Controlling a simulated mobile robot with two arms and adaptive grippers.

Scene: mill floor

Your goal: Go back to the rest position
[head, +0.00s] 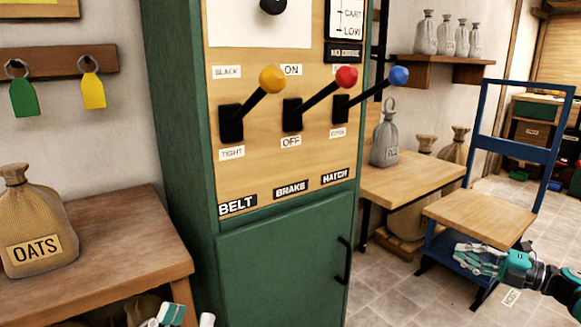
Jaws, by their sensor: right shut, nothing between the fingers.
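My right gripper (466,256) is shut and empty at the lower right, in front of the blue cart, with its fingers pointing left. Part of my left gripper (172,315) shows at the bottom edge, below the table corner; most of it is cut off, so its jaws cannot be judged. The green control cabinet (278,262) stands between them. Its belt lever with a yellow knob (272,79), brake lever with a red knob (346,77) and hatch lever with a blue knob (399,75) all slant upward. Neither gripper touches a lever.
A wooden table (105,283) with an oats sack (35,222) stands at the left. Right of the cabinet are a small table (410,182) with a grey sack (385,138) and a blue-framed cart (480,222). Tiled floor (400,293) shows between cabinet and cart.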

